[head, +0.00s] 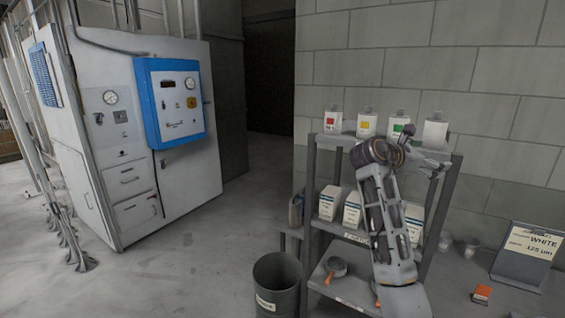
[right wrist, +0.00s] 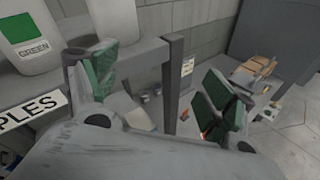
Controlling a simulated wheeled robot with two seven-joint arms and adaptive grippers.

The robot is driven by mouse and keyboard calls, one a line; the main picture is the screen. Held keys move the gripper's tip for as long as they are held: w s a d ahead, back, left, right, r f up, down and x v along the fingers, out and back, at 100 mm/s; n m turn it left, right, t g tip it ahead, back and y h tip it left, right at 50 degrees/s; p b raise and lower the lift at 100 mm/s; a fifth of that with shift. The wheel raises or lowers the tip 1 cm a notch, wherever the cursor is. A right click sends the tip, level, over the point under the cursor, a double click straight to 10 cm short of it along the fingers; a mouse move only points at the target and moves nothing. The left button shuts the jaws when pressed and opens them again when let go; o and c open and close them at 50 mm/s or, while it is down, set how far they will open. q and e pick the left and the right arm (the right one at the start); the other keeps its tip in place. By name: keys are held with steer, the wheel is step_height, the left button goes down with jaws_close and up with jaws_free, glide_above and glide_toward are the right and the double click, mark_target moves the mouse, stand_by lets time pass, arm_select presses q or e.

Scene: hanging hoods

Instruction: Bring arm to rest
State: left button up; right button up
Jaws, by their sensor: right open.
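My right arm (head: 388,215) rises from the lower right in front of the shelf rack, bent at the top. My right gripper (head: 432,160) is at the top shelf's right end, just below the rightmost white container. In the right wrist view its two green-padded fingers (right wrist: 160,92) are spread apart with nothing between them. Beyond the gap are a grey rack post and the floor. A white container labelled GREEN (right wrist: 32,35) stands close to the left finger. My left gripper is not in view.
The dark shelf rack (head: 312,170) holds white containers with red (head: 333,121), yellow (head: 367,124) and green (head: 400,125) labels, plus a rightmost one (head: 435,132). White boxes (head: 330,202) stand below. A bin (head: 278,285) is left. A sign marked WHITE (head: 526,252) stands right.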

steer(key=s+a+f+m+y, duration=0.2)
steer(key=s+f+y, duration=0.1)
steer(key=f, duration=0.8)
steer(key=s+a+f+m+y, duration=0.2)
steer(key=s+f+m, duration=0.15)
steer(key=f, duration=0.75)
steer(key=s+a+f+m+y, duration=0.2)
steer(key=s+f+y, duration=0.15)
steer(key=f, duration=0.75)
steer(key=s+a+f+m+g+y, duration=0.1)
steer(key=s+a+f+m+y, duration=0.25)
steer(key=s, duration=0.55)
steer(key=s+a+f+m+g+y, duration=0.1)
steer(key=s+a+f+m, duration=0.2)
steer(key=s+a+f, duration=0.4)
steer(key=s+a+f+m+g+y, duration=0.1)
steer(key=s+a+f+m+y, duration=0.2)
steer(key=s, duration=0.7)
step_height(320, 180, down, 35)
steer(key=s+d+g+h+b, duration=0.1)
steer(key=s+b, duration=0.1)
steer(key=s, duration=0.1)
steer(key=s+d+f+b, duration=0.1)
steer(key=s+d+f, duration=0.1)
steer(key=s+f, duration=0.9)
steer(key=s+d+f+g+b, duration=0.1)
steer(key=s+d+f, duration=0.1)
steer(key=s+f, duration=0.9)
steer(key=shift+d+f+n, duration=0.15)
steer(key=shift+f+n, duration=0.15)
